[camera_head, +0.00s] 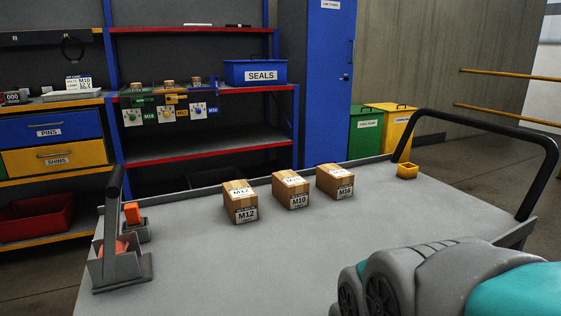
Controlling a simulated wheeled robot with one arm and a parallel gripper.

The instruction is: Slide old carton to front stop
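No carton is visibly marked as old. On the red-edged shelf (205,92), small brown cartons stand in a row: a left one (141,86), a middle one (169,84) and a right one (196,82). Green, orange and blue fixtures with tags reading about M16, M12 and M10 are at the shelf's front. Whether the cartons touch a front stop is too small to tell. Three larger cartons stand on the grey cart top: M12 (240,202), M10 (291,190) and M16 (335,181). My grey and teal arm shows at lower right; my gripper is out of view.
The grey cart top (200,270) lies before the shelf, with a black handle (478,120) at right. A grey caddy (121,265) with an upright stands at left, a yellow block (406,171) at back right. A blue SEALS bin (255,72) sits right of the shelf cartons.

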